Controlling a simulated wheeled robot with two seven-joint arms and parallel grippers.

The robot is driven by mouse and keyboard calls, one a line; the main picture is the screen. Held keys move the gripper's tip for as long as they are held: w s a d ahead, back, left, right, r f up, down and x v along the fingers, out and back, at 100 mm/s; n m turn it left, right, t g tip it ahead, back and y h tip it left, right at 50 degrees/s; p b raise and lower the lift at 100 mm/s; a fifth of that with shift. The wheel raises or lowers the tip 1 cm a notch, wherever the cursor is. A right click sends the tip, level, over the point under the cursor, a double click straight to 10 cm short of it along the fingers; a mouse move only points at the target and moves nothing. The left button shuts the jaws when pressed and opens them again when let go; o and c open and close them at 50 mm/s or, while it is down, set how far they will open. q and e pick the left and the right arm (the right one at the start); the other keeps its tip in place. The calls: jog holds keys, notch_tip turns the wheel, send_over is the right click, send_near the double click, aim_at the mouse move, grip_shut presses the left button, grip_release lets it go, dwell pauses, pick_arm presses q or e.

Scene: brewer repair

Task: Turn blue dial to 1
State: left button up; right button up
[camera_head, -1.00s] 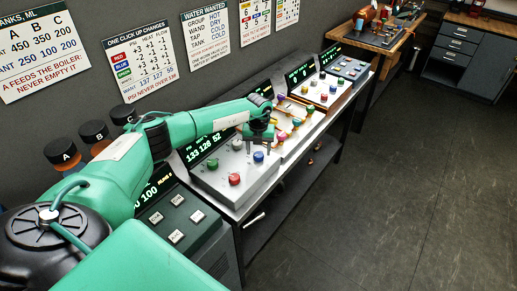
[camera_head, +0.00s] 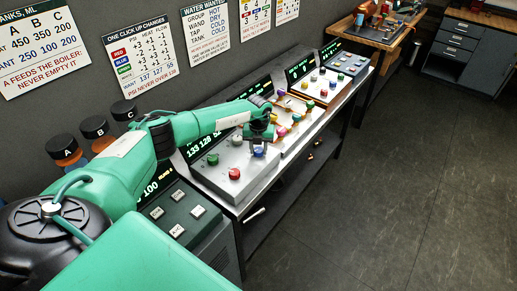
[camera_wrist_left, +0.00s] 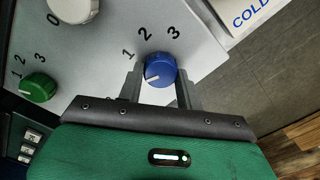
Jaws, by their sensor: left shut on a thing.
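The blue dial (camera_head: 259,151) sits on the white sloped panel (camera_head: 222,186), at its right side. In the left wrist view the blue dial (camera_wrist_left: 163,66) has the numbers 1, 2 and 3 printed around its upper left and top. Its white mark points left and slightly down, a little below the 1. My left gripper (camera_head: 259,146) is down over the blue dial and shut on it. In the left wrist view one finger stands on each side of the dial. My right gripper is not in view.
A green dial (camera_head: 213,160), a red dial (camera_head: 234,174) and a pale knob (camera_head: 237,141) share the panel. A dark panel with white buttons (camera_head: 177,231) stands nearer me. More panels with coloured knobs (camera_head: 310,104) line the bench beyond. The floor (camera_head: 400,190) to the right is clear.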

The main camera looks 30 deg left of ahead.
pick_arm(q)
jog(key=m+b, duration=0.4)
jog(key=b, duration=0.1)
jog(key=shift+a+f, duration=0.1)
jog(key=shift+f, duration=0.2)
jog(key=m+b, duration=0.3)
jog(key=shift+r, duration=0.1)
jog(key=shift+r+m+b, duration=0.15)
jog(key=shift+m+b, duration=0.45)
jog(key=shift+m, duration=0.2)
jog(key=o, duration=1)
jog(key=shift+w, duration=0.1)
